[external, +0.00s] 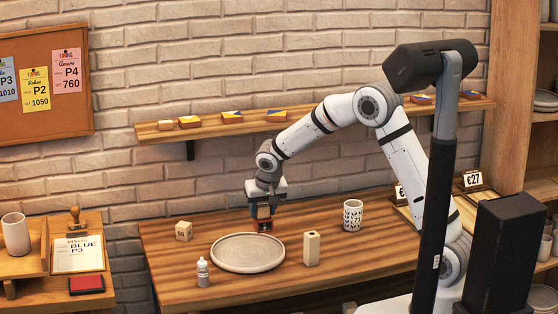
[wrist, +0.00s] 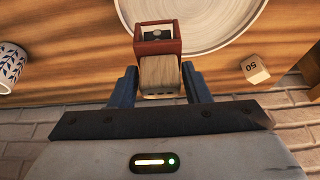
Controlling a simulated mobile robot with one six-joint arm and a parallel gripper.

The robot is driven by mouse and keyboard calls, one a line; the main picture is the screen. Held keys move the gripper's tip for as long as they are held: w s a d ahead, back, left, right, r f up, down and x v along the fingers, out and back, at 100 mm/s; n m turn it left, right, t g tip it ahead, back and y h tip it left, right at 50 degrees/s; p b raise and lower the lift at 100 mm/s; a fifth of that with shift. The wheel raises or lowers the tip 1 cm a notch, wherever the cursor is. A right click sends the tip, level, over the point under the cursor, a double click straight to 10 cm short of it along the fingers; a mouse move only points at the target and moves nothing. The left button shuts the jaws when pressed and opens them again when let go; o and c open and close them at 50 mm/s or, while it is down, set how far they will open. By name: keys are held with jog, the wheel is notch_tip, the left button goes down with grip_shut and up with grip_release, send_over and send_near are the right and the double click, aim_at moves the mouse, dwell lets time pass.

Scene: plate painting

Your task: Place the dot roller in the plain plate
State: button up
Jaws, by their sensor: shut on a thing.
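My gripper (external: 264,208) is shut on the dot roller (external: 264,225), which has a pale wooden handle and a red frame. In the wrist view the blue fingers of my gripper (wrist: 159,82) clasp the handle, and the red frame of the dot roller (wrist: 157,42) points away with a dark part inside it. The plain plate (external: 248,262) is round, pale and empty on the wooden table. The roller appears by the plate's far rim; its exact height is hard to tell. The plate (wrist: 228,22) also shows beyond the roller in the wrist view.
A small numbered cube (external: 183,230) stands left of the plate and a white bottle (external: 203,273) in front left. A pale upright block (external: 311,249) is close on the right, with a patterned cup (external: 352,216) behind it. A wall shelf (external: 340,109) runs above.

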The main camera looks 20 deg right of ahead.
aim_at(263, 231)
notch_tip(263, 231, down, 6)
jog(key=shift+a+f, duration=0.1)
jog(key=shift+f, duration=0.05)
dwell(0.3)
jog(key=shift+s+f+b, duration=0.1)
jog(key=shift+f+b, duration=0.4)
jog(key=shift+b, duration=0.2)
jog(key=shift+s+f, duration=0.1)
jog(key=shift+f, duration=0.05)
jog(key=shift+c, duration=0.8)
jog(key=o, duration=0.7)
jog(key=shift+d, duration=0.2)
jog(key=o, duration=0.3)
jog(key=shift+w+a+f, duration=0.15)
jog(key=shift+w, duration=0.05)
jog(key=shift+o, duration=0.9)
jog(key=shift+r, duration=0.2)
